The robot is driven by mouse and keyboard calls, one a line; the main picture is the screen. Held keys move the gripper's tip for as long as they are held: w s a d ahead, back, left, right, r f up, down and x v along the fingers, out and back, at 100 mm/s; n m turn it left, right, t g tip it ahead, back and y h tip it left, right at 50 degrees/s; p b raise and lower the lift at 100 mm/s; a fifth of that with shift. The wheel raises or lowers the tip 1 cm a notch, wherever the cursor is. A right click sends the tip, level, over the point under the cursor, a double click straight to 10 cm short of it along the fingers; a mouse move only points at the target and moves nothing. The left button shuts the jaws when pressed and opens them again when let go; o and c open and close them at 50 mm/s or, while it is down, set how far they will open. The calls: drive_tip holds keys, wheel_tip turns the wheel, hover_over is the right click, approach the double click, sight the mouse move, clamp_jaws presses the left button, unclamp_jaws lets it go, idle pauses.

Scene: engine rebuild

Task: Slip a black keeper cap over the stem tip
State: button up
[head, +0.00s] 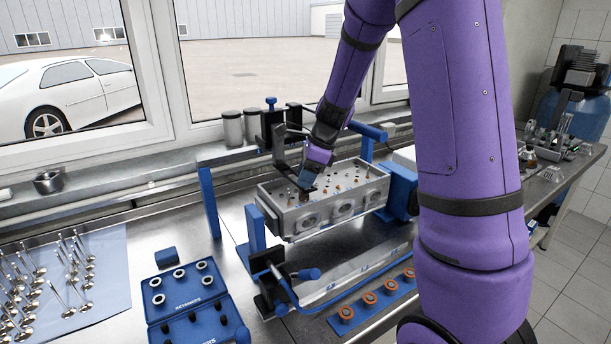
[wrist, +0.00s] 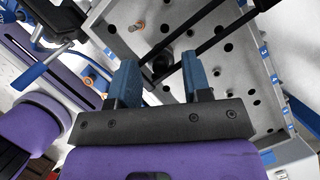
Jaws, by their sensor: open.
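The grey cylinder head (head: 292,222) sits in a blue stand on the bench, with holes and small coppery tips on its top face. In the wrist view its top face (wrist: 232,75) fills the upper right. My gripper (head: 306,183) is low over the left part of that face. In the wrist view my gripper (wrist: 161,66) has its two blue fingers apart. A dark round shape (wrist: 163,61) shows between the fingertips; I cannot tell whether it is a cap on a stem or a hole. Small black keeper caps (head: 192,317) stand in the front of a blue case.
The blue case (head: 174,305) also holds several pale rings. Valves (head: 75,270) lie on a blue mat at left. Orange-topped parts (head: 369,298) line a blue strip in front. A dark clamp frame (head: 272,135) rises beside the gripper, and its bars cross close to the fingers.

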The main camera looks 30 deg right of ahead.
drive_tip(key=v, duration=1)
drive_tip(key=shift+r, duration=0.35)
drive_tip(key=s+a+r+n+t+h, duration=0.1)
drive_tip(key=s+a+r+n, duration=0.1)
drive_tip(key=s+n, duration=0.6)
drive_tip(key=s+a+r+n+t+h, duration=0.1)
drive_tip(key=s+a+r+n, duration=0.1)
drive_tip(key=s+a+n, duration=0.3)
drive_tip(key=s+a+r+n+h, duration=0.2)
drive_tip(key=s+a+r+n, duration=0.1)
drive_tip(key=s+n, duration=0.8)
drive_tip(key=shift+s+a+t, duration=0.4)
drive_tip(key=shift+s+a, duration=0.3)
drive_tip(key=shift+s, duration=0.5)
